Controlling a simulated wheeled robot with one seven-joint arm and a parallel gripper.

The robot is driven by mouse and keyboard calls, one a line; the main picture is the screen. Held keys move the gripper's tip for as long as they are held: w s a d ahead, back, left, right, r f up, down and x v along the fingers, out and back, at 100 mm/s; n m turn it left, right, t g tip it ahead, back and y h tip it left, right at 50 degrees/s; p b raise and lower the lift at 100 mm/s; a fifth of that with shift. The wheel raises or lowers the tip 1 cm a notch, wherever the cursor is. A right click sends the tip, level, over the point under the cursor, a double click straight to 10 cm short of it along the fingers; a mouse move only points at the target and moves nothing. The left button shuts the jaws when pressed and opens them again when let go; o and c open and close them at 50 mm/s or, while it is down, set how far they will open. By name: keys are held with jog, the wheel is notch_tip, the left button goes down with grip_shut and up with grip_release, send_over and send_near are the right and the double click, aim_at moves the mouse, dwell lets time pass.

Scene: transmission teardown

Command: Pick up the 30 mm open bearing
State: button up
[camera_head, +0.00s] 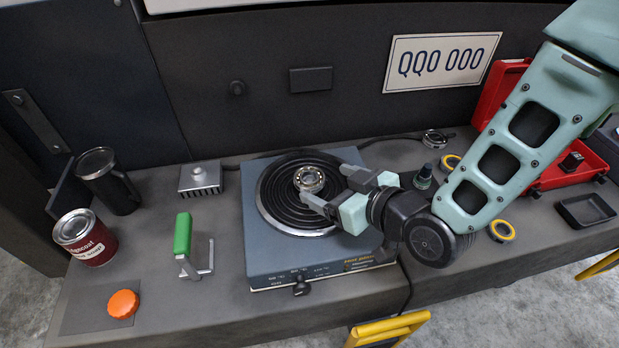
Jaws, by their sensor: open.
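A small metal ring-shaped bearing (310,179) rests on the black coiled top of a blue-grey hot plate (262,262). I cannot read its size. Another metal ring-like part (435,139) lies at the back of the bench, right of the hot plate. My gripper (325,188) is open, reaching in from the right over the hot plate. Its fingertips are close to the bearing on its right side. I cannot tell whether they touch it or stand on both sides of it.
A green-handled tool (184,234), orange cap (123,303), red can (84,237), black mug (108,181) and finned metal block (201,179) stand left. Yellow rings (502,231), a black tray (585,210) and an open red case (565,172) lie right.

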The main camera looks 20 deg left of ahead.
aim_at(303, 174)
jog(key=x, duration=0.5)
jog(key=shift+a+f, duration=0.1)
jog(key=shift+c, duration=0.3)
jog(key=c, duration=1.1)
